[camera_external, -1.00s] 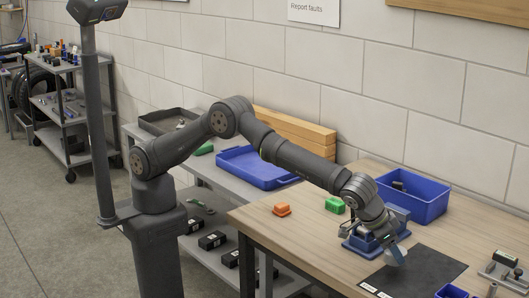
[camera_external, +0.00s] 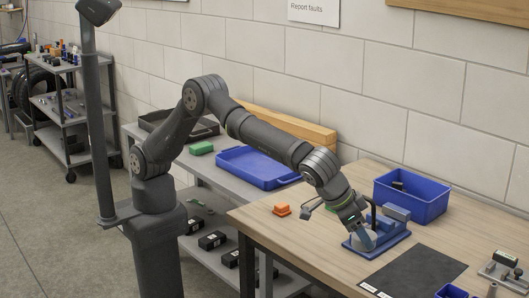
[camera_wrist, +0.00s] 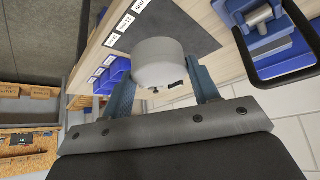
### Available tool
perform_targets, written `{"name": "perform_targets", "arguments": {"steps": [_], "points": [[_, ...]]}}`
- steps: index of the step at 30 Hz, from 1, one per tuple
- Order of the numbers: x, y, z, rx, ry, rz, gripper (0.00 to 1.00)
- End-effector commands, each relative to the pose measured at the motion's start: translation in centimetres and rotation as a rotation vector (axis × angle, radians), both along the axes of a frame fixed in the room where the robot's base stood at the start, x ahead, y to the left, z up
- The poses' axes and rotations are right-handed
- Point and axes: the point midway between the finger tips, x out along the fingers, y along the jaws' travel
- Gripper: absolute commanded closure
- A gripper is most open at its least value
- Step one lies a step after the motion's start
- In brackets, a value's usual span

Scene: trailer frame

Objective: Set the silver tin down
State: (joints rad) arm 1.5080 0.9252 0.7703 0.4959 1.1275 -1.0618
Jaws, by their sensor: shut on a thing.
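The silver tin (camera_wrist: 158,60), a short pale cylinder, is between the fingers of my gripper (camera_wrist: 162,88) in the wrist view. My gripper is shut on it. In the outside view the tin (camera_external: 364,241) shows as a light grey disc below my gripper (camera_external: 359,229). There it overlaps the near left part of a blue fixture (camera_external: 398,239) with a dark upright handle. I cannot tell whether the tin touches the fixture or hangs above it. The tin's far side is hidden.
A black mat (camera_external: 416,271) with white labels lies bare in front. A blue bin (camera_external: 415,199) stands behind the fixture. An orange block (camera_external: 282,210) sits at left; a green block (camera_external: 331,207) is partly hidden by my arm. A small blue tray (camera_external: 452,292) is at front right.

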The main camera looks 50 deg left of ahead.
Motion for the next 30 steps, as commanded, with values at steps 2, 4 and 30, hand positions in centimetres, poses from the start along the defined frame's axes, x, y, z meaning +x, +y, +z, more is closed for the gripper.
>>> {"name": "perform_targets", "arguments": {"steps": [2,4,30], "points": [[0.0,-0.1,2.2,-0.008,0.000,0.001,0.70],[0.0,-0.1,3.8,-0.006,-0.001,0.000,0.70],[10.2,9.3,12.0,-0.002,-0.006,0.105,0.70]]}}
